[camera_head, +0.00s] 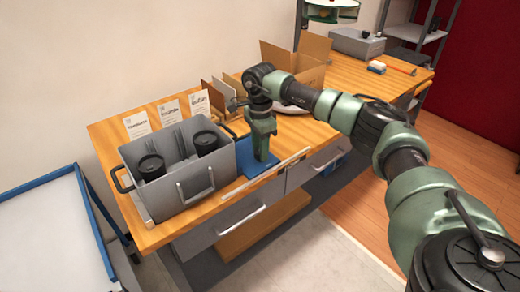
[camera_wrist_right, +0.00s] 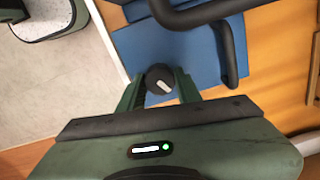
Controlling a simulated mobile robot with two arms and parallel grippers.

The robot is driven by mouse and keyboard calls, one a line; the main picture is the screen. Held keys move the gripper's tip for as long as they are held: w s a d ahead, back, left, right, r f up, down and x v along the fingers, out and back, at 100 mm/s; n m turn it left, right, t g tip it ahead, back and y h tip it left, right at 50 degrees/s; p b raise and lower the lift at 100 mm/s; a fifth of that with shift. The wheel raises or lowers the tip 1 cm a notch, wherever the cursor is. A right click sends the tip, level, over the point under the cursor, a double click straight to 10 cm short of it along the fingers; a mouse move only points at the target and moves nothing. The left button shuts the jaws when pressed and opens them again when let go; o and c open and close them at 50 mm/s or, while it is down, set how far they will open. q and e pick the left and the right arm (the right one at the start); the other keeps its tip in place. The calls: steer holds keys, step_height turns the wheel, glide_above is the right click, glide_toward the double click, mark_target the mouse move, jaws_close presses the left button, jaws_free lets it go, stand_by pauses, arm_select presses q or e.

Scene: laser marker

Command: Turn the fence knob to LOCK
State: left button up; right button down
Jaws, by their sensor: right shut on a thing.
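The fence knob (camera_wrist_right: 158,76) is a round black knob with a short white mark slanting across its top. It shows between the green fingers of my right gripper (camera_wrist_right: 160,88), which is shut on it. In the head view my right gripper (camera_head: 263,158) points down at the blue plate (camera_head: 261,171) on the wooden workbench, and it hides the knob there. The blue plate also shows under the knob in the wrist view (camera_wrist_right: 180,55). No LOCK lettering is readable. My left gripper is not in view.
A grey bin (camera_head: 182,203) with black cylindrical things stands left of my gripper. A black bent bar (camera_wrist_right: 232,60) passes close to the knob. Printed cards (camera_head: 168,112) and a cardboard box (camera_head: 305,68) are behind. A pale strip (camera_head: 267,175) lies along the front edge.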

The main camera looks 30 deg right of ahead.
steer(key=shift+r, duration=0.1)
stand_by(0.3)
steer(key=c, duration=1)
jaws_free()
steer(key=shift+a, duration=0.1)
step_height(320, 180, up, 8)
steer(key=shift+f+b, duration=0.15)
steer(key=shift+b, duration=0.45)
